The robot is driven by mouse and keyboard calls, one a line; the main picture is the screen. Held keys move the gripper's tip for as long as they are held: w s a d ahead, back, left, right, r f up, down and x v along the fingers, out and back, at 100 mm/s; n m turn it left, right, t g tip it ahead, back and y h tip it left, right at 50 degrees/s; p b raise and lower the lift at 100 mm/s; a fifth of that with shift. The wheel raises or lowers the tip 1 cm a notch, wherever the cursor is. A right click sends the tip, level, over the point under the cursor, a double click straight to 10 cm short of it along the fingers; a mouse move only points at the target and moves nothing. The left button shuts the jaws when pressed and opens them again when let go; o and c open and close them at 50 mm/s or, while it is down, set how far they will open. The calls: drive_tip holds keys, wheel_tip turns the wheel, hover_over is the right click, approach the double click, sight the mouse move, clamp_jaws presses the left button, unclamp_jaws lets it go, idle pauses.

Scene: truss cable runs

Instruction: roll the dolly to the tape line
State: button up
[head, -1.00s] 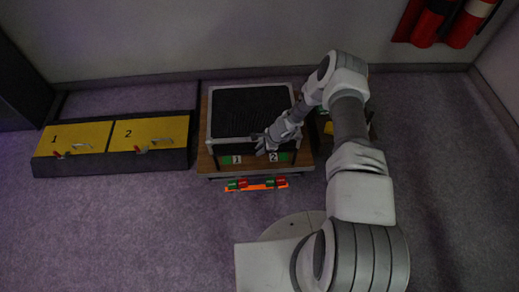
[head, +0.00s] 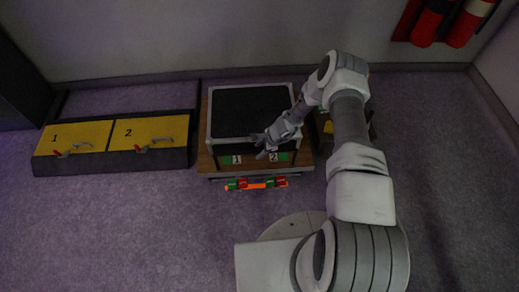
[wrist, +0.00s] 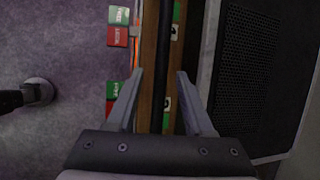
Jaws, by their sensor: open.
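The dolly (head: 206,163) is a low wooden platform carrying a black case with a pale frame (head: 250,110). Green plates numbered 1 and 2 sit along its front, and a dark bar (wrist: 163,50) runs there. An orange strip (head: 257,186), possibly the tape line, shows just in front of the dolly, between red and green tabs (head: 236,184). In the wrist view some tabs read FREE and LOCK. My gripper (head: 262,146) is open at the dolly's front edge. In the wrist view its fingers (wrist: 160,74) lie either side of the bar; contact cannot be told.
A low black unit with yellow panels 1 and 2 (head: 85,135) and lever handles stands left of the dolly. A partly hidden dark item (head: 371,118) is behind my arm. Red cylinders (head: 432,22) hang on the back wall.

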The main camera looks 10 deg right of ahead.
drive_tip(key=p+v, duration=0.5)
drive_tip(key=v, duration=1.2)
drive_tip(key=shift+r+p, duration=0.15)
drive_tip(key=shift+p, duration=0.2)
drive_tip(key=shift+d+r, duration=0.1)
drive_tip(key=shift+d, duration=0.05)
